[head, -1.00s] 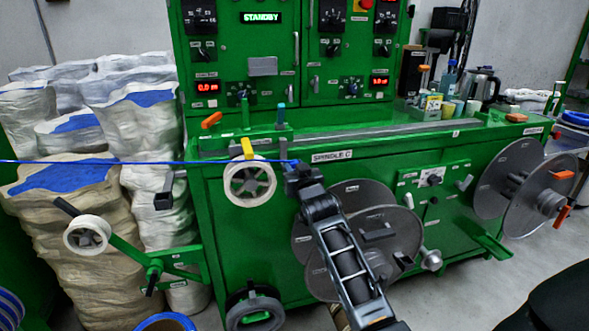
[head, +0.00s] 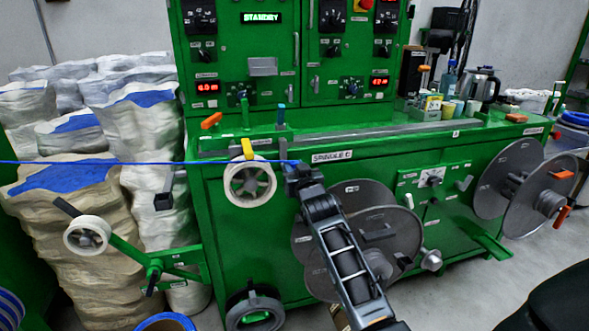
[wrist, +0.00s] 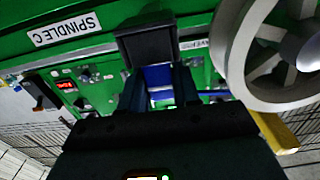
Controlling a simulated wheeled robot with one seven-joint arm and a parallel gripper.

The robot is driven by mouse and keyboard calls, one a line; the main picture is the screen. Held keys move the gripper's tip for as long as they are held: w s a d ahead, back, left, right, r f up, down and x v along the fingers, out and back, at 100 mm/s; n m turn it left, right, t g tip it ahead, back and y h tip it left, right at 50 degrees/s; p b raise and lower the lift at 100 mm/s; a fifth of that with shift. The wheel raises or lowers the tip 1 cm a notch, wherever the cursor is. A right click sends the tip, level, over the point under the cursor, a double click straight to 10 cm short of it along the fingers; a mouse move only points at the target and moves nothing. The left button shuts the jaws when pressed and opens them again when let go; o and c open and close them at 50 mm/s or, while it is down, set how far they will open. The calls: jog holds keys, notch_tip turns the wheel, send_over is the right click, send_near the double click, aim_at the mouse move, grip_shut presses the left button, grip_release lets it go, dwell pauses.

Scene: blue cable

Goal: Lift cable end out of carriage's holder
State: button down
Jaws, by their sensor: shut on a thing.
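The blue cable (head: 120,162) runs level from the left edge of the head view, across the front of the white guide wheel, to my gripper. My gripper (head: 292,165) is at the front of the green machine, just right of the wheel (head: 249,184) and the yellow lever (head: 247,149). In the wrist view the two dark fingers (wrist: 158,92) are shut on a blue piece, the cable end (wrist: 158,78). The cable (wrist: 214,93) leaves it to the right. A dark block (wrist: 146,42) stands just beyond the fingertips. My gripper hides the holder in the head view, so I cannot tell if the end still touches it.
Grey reel discs (head: 375,245) stand below and right of my gripper, behind my arm. A crank arm with a white roller (head: 87,236) sticks out at the left. Wrapped sacks (head: 60,215) fill the left side. A ledge (head: 350,132) runs along the machine above.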

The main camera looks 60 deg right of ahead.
aim_at(295, 163)
jog(key=shift+r+p, duration=0.75)
jog(key=shift+r, duration=0.35)
dwell(0.8)
jog(key=shift+r+p, duration=2.1)
jog(key=shift+r, duration=0.6)
